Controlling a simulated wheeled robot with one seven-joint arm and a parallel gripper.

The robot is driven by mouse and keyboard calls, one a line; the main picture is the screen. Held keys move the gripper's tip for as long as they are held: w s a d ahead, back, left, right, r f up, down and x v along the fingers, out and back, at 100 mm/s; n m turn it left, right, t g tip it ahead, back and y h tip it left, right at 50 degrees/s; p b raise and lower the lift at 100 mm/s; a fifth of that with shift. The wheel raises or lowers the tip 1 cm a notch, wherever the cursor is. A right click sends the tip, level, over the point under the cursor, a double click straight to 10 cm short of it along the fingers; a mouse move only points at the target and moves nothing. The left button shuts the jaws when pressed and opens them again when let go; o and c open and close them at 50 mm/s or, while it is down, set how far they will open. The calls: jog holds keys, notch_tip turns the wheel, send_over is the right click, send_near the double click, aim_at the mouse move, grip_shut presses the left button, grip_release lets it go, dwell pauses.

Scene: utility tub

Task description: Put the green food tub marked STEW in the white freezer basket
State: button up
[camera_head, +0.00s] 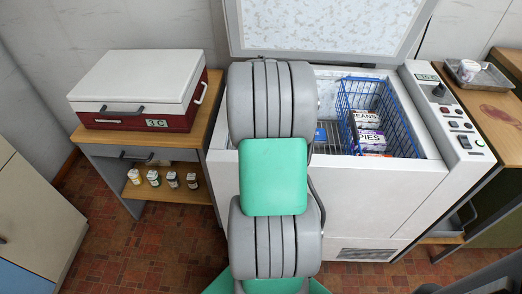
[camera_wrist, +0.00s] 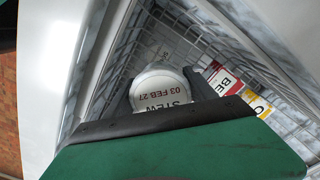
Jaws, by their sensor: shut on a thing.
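In the wrist view a round tub with a white lid marked STEW and 03 FEB 27 (camera_wrist: 160,92) sits between the dark fingers of my gripper (camera_wrist: 166,88). My gripper is shut on it. Its sides are hidden, so the green does not show. The tub is over or inside a pale wire basket (camera_wrist: 205,42) in the freezer; I cannot tell whether it touches the basket floor. In the head view my arm hides the gripper, the tub and the pale basket.
The white chest freezer (camera_head: 368,205) stands with its lid (camera_head: 325,25) raised. A blue wire basket (camera_head: 401,108) on its right holds several packets, including BEANS and PIES. In the wrist view, a red-and-white packet (camera_wrist: 223,80) and a yellow one (camera_wrist: 258,106) lie right of the tub.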

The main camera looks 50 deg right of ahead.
notch_tip(320, 180, down, 6)
jog(key=shift+f+b, duration=0.2)
jog(key=shift+b, duration=0.15)
jog(key=shift+f, duration=0.1)
jog(key=o, duration=1.8)
jog(key=shift+f, duration=0.1)
notch_tip(320, 180, up, 12)
jog(key=shift+r+p, duration=0.2)
jog(key=shift+p, duration=0.55)
